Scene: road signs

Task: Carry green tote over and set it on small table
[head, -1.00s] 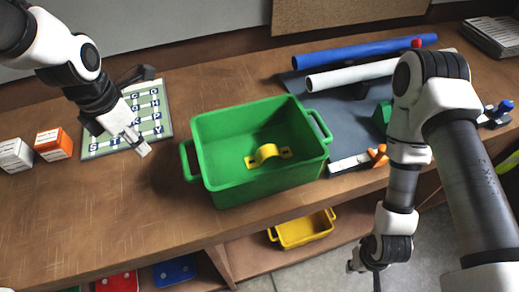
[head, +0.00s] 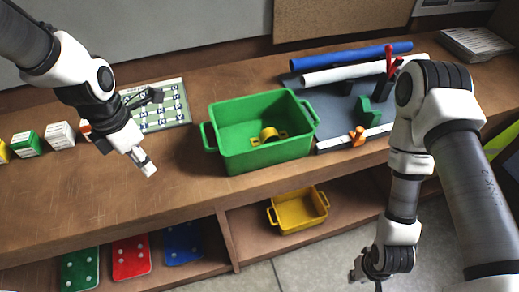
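The green tote (head: 262,145) stands upright on the wooden bench, with a handle at each end. A yellow bracket-like part (head: 268,135) lies inside it. My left gripper (head: 147,163) hangs over the bench to the left of the tote, apart from its left handle and touching nothing I can see. Its fingers show nearly edge-on, so their opening is unclear. My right gripper (head: 368,275) hangs low in front of the bench, at lower right, away from the tote; its fingers are small and dark. I cannot make out a separate small table.
Blue (head: 350,55) and white (head: 360,69) tubes lie behind a grey mat (head: 335,105) right of the tote. A yellow bin (head: 298,210) and coloured plates (head: 131,257) sit on the lower shelf.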

